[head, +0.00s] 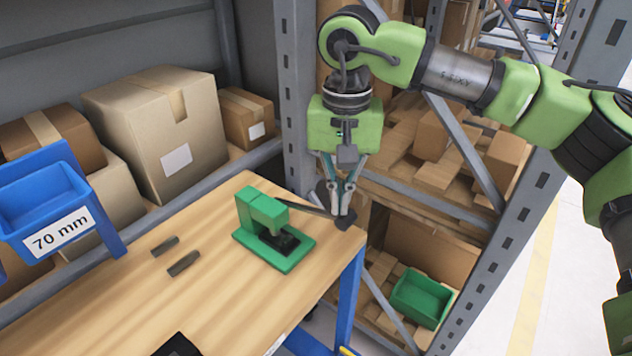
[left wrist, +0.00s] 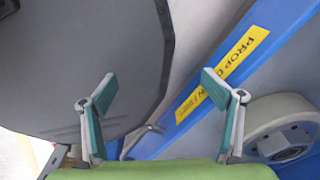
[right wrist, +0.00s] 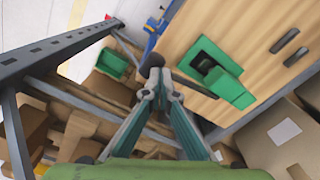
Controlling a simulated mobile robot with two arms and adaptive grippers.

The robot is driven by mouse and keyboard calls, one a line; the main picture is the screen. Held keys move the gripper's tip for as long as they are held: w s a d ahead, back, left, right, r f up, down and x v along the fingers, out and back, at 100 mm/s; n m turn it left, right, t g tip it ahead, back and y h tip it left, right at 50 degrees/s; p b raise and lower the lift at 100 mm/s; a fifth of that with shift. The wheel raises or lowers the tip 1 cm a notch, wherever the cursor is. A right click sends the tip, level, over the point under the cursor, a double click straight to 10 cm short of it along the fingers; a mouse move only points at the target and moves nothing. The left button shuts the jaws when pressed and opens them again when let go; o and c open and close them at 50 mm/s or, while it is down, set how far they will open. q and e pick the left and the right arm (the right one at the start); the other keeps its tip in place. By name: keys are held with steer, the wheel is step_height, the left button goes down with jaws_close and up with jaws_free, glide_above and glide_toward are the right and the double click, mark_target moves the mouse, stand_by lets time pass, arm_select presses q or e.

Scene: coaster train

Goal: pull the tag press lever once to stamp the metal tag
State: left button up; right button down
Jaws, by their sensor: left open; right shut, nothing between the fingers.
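The green tag press (head: 262,212) stands on the wooden table near its right corner. Its dark lever (head: 305,210) sticks out to the right, towards my right gripper (head: 343,215). The press and the lever (right wrist: 197,86) also show in the right wrist view. My right gripper points down at the lever's outer end, fingers shut with nothing between them; whether they touch the lever I cannot tell. A dark block sits under the press head; I cannot make out a metal tag there. My left gripper (left wrist: 160,90) is open and empty in the left wrist view.
Two dark bars (head: 183,263) lie left of the press. A blue bin marked 70 mm (head: 50,205) is at the left. Rack posts (head: 298,90) and cardboard boxes stand behind. In the left wrist view, a blue beam (left wrist: 215,75) and a wheel (left wrist: 285,125) are close.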

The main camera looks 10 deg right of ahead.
arm_select(q)
steer(key=shift+f, duration=0.1)
arm_select(e)
steer(key=shift+f, duration=0.15)
steer(key=shift+s+d+f+b, duration=0.15)
steer(key=shift+f+b, duration=0.3)
steer(key=shift+f, duration=0.05)
steer(key=shift+s+d+f+b, duration=0.1)
steer(key=shift+s+f+b, duration=0.05)
steer(key=shift+f+b, duration=0.35)
steer(key=shift+r+p, duration=2.7)
steer(key=shift+r, duration=0.95)
steer(key=shift+r+p, duration=0.65)
steer(key=shift+r, duration=0.25)
arm_select(q)
step_height(320, 180, up, 8)
steer(key=p, duration=0.3)
steer(key=shift+w+a, duration=0.2)
steer(key=shift+a, duration=0.2)
arm_select(e)
steer(key=shift+r, duration=2.15)
steer(key=shift+f, duration=0.1)
